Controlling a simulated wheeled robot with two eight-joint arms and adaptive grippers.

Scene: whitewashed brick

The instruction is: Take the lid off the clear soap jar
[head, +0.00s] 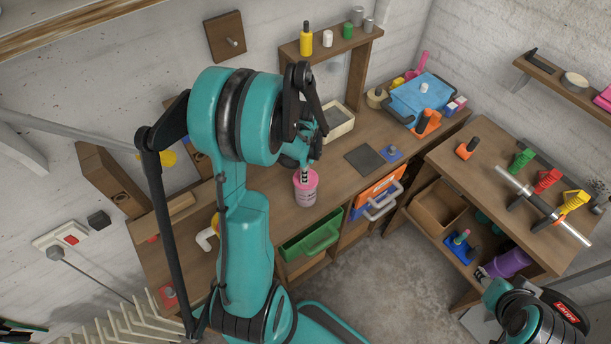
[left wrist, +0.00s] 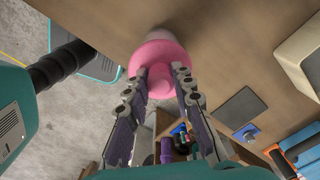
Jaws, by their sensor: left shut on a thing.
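The clear soap jar (head: 305,195) stands near the front edge of the wooden workbench, with a pink lid (head: 305,178) on top. In the left wrist view, the pink lid (left wrist: 143,54) with its knob sits between my fingertips, and the pale jar (left wrist: 155,33) shows behind it. My left gripper (head: 304,173) comes down from above and is shut on the lid's knob. Whether there is any gap between lid and jar cannot be seen. Part of my right arm shows at the bottom right of the head view, but its fingers do not.
A cream tray (head: 338,124), a dark mat (head: 366,161) and a blue bin (head: 421,98) are on the bench behind and right of the jar. A green drawer (head: 311,240) and an orange box (head: 378,190) sit below. A side table (head: 490,190) holds clamps.

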